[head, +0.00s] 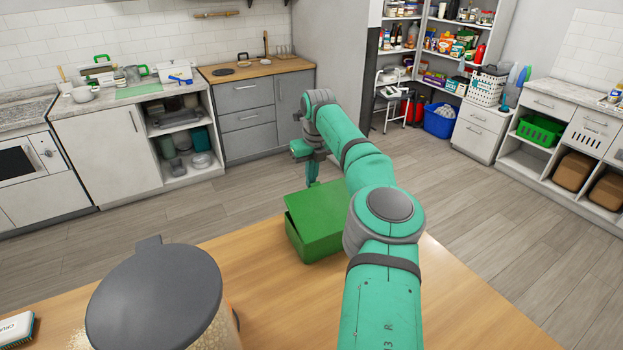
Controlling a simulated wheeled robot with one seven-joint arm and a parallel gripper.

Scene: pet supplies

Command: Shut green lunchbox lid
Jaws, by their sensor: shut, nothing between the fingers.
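The green lunchbox (315,224) sits on the wooden table near its far edge, just left of my arm. Its lid (322,205) lies over the top. A dark gap line shows along the left side, so the lid looks slightly raised there; how far is hard to tell. My gripper (313,182) points down just above the lid's far edge, with its fingers together and nothing between them. Whether the fingertips touch the lid is not clear. My arm hides the right part of the lunchbox.
A clear container with a dark grey lid (155,297) stands at the front left of the wooden table (450,310). A brush-like item (17,328) lies at the far left. The table right of my arm is clear. Kitchen counters and shelves stand beyond the floor.

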